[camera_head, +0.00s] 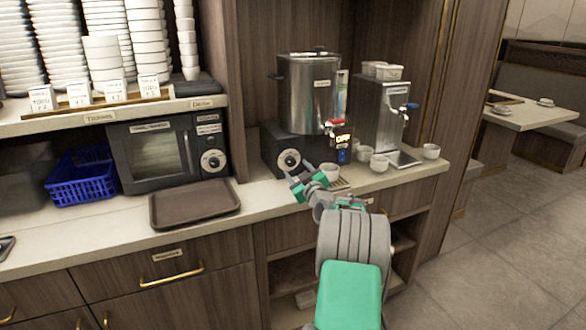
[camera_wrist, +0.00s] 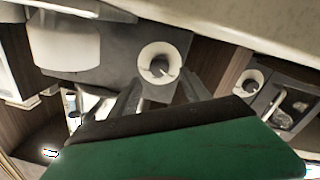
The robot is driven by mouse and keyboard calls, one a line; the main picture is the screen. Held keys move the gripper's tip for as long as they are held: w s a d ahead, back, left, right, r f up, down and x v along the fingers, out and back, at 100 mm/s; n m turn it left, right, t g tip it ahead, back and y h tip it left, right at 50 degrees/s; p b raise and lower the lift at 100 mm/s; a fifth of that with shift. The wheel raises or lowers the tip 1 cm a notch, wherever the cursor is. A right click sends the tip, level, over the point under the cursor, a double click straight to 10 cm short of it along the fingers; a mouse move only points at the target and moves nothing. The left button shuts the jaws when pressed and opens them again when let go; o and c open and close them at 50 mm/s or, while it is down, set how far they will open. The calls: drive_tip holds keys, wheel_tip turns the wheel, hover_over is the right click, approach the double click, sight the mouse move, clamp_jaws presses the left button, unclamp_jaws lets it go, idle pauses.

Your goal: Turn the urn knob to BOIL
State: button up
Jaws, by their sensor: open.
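The urn is a steel cylinder (camera_head: 310,92) with a lid, standing on a black base (camera_head: 268,158). On the base front is the urn knob (camera_head: 289,159), a dark knob on a pale round dial; it also shows in the wrist view (camera_wrist: 159,69), where the view is turned over. The dial's lettering, including BOIL, is too small to read. My gripper (camera_head: 310,183) is open and empty, in front of the base and slightly below and right of the knob. In the wrist view its two fingers (camera_wrist: 161,93) stand apart, either side of the dial in the picture, not visibly touching the knob.
A white cup (camera_head: 330,171) stands close right of my gripper, near the urn's red-handled tap (camera_head: 334,123). A steel dispenser (camera_head: 382,112) and more cups are further right. A microwave (camera_head: 150,155) with a similar dial and a brown tray (camera_head: 195,203) lie left.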

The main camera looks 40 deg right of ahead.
sight(291, 162)
drive_tip(key=x, duration=0.5)
drive_tip(key=shift+c, duration=0.2)
clamp_jaws()
idle(0.3)
